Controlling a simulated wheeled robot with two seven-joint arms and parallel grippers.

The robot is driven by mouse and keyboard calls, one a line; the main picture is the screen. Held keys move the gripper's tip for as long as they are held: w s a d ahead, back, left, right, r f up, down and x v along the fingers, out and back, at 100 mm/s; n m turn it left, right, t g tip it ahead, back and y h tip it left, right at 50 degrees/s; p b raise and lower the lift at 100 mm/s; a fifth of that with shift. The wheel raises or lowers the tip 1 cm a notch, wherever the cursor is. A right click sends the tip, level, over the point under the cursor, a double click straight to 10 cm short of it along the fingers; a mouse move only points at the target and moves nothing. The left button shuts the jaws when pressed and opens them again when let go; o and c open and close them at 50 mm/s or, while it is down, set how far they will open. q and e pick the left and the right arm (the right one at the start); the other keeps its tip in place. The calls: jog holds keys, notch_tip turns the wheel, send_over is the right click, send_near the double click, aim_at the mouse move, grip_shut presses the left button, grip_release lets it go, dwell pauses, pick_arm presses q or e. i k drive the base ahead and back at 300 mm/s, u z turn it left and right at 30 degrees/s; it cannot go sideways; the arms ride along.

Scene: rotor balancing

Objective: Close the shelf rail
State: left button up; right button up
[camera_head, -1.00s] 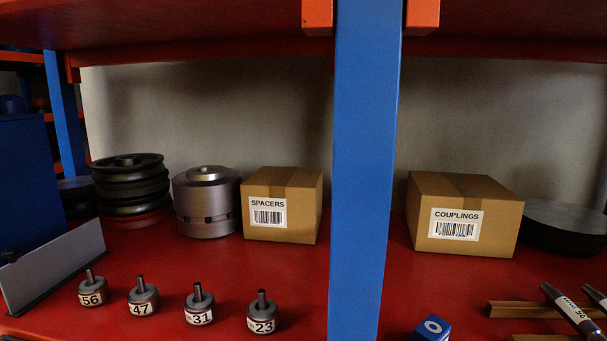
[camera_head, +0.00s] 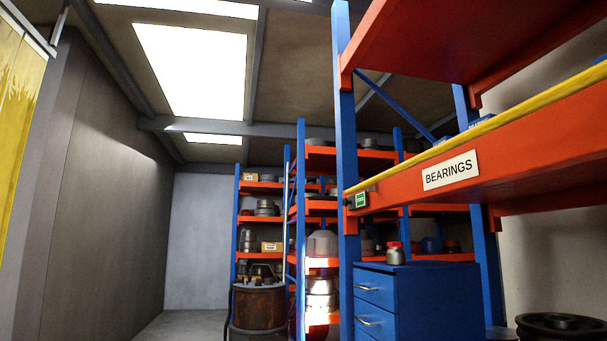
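A yellow rail (camera_head: 480,130) runs along the top front edge of an orange shelf beam (camera_head: 535,145) at the right. The beam carries a white label (camera_head: 450,170) reading BEARINGS. The rail's left end meets a blue upright (camera_head: 346,120), where a small fitting with a green marking (camera_head: 361,200) sits on the beam. From this low angle I cannot tell whether the rail is latched there. Neither of my grippers is in view.
A blue drawer cabinet (camera_head: 432,305) stands below the beam, with a small red-capped jar (camera_head: 395,253) on it. A rusty drum (camera_head: 258,307) stands left of it. Further loaded racks stand behind. Open floor (camera_head: 180,326) shows at the lower left.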

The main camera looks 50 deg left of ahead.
aim_at(592, 76)
jog(key=z, duration=0.05)
jog(key=i, duration=0.15)
jog(key=z, duration=0.35)
jog(key=k, duration=0.1)
jog(key=u, duration=2.35)
jog(key=i, duration=0.3)
jog(key=u, duration=0.05)
